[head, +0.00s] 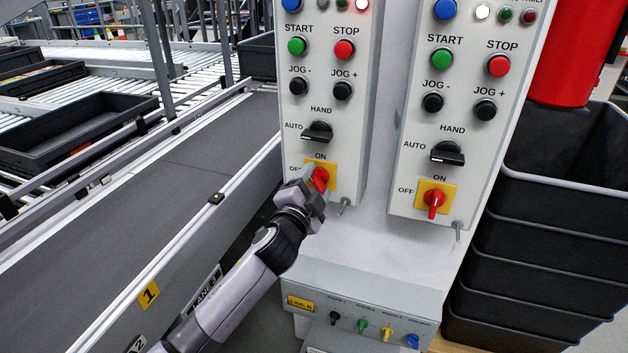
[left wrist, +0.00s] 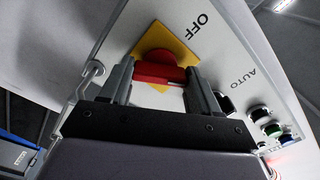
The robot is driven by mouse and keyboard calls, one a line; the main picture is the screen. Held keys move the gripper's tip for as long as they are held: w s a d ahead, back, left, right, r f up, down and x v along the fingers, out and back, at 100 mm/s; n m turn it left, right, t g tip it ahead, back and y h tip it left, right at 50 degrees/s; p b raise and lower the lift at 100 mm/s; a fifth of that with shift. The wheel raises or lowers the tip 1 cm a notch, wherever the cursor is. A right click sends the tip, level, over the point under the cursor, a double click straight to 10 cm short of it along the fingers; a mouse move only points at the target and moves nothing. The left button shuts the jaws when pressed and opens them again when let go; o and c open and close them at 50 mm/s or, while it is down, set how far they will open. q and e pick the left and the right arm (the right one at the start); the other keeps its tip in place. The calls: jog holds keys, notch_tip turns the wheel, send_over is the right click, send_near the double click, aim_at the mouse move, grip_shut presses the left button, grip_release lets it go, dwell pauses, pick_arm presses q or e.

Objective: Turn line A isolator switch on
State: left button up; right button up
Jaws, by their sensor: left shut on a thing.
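Two grey control panels stand side by side in the head view. Each has a red rotary isolator handle on a yellow plate, marked ON and OFF. My left gripper (head: 312,183) is at the left panel's switch, shut on its red handle (head: 321,178). In the left wrist view the red handle (left wrist: 160,74) lies between the two fingers, over the yellow plate (left wrist: 177,45); the OFF label shows beside it. The fingers partly hide the handle, so its exact angle is hard to tell. The right panel's red handle (head: 434,203) points downward, untouched. My right gripper is not in view.
Black AUTO/HAND selectors (head: 317,131) and push buttons sit above the switches. A lower box (head: 360,306) carries several coloured connectors. A conveyor (head: 150,200) runs along the left. Stacked black crates (head: 560,200) stand at the right, beneath a red cylinder (head: 580,55).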

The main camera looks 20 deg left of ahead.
pick_arm(q)
jog(key=m+p, duration=0.1)
jog(key=m, duration=0.4)
jog(key=shift+f+m+p, duration=0.1)
jog(key=shift+m+p, duration=0.2)
jog(key=shift+m, duration=0.1)
dwell(0.4)
jog(key=o, duration=1.1)
jog(key=shift+c, duration=0.2)
jog(key=s, duration=0.7)
jog(key=shift+a, duration=0.2)
jog(key=shift+s, duration=0.15)
jog(key=s+a+f+n+g+h, duration=0.1)
jog(key=s+f+n+g, duration=0.6)
jog(key=s+f+n, duration=0.9)
jog(key=s+f, duration=0.6)
jog(key=s, duration=0.4)
jog(key=shift+a+f+g+h, duration=0.3)
jog(key=shift+a+f, duration=0.05)
